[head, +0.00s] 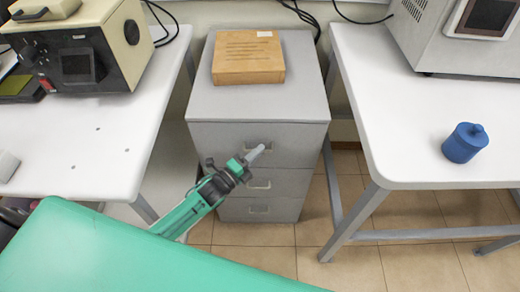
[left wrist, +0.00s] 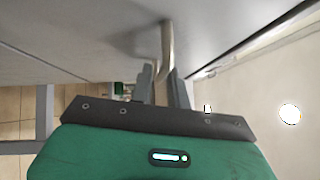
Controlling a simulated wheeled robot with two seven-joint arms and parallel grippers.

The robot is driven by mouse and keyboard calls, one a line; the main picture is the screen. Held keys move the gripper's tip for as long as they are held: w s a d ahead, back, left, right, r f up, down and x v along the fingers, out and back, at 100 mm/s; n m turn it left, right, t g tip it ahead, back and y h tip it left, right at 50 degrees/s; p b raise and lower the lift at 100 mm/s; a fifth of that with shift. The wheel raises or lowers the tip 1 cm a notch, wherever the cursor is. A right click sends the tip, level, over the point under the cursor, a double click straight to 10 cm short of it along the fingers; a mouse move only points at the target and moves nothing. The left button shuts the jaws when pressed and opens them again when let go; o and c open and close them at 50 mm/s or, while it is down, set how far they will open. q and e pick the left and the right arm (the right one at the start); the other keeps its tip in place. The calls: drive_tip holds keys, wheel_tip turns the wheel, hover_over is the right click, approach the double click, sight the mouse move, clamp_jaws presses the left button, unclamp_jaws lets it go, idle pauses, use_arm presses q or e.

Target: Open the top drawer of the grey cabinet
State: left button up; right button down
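The grey cabinet (head: 205,105) stands in the middle of the head view, between two tables. Its top drawer (head: 215,142) looks closed, its front in line with the drawers below. My left gripper (head: 254,154) reaches the top drawer's handle from the front and hides part of it. In the left wrist view, the pale metal handle (left wrist: 167,42) runs between the two grey fingers of the left gripper (left wrist: 162,82), which sit close on both sides of it. My right gripper is not in view.
A wooden box (head: 248,65) lies on the cabinet top. The left table (head: 100,150) carries a beige instrument (head: 115,45). Tiled floor (head: 310,235) shows open before the cabinet.

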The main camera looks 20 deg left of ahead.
use_arm(q)
drive_tip(key=shift+w+d, duration=0.35)
drive_tip(key=shift+w, duration=0.3)
clamp_jaws()
drive_tip(key=shift+s, duration=0.15)
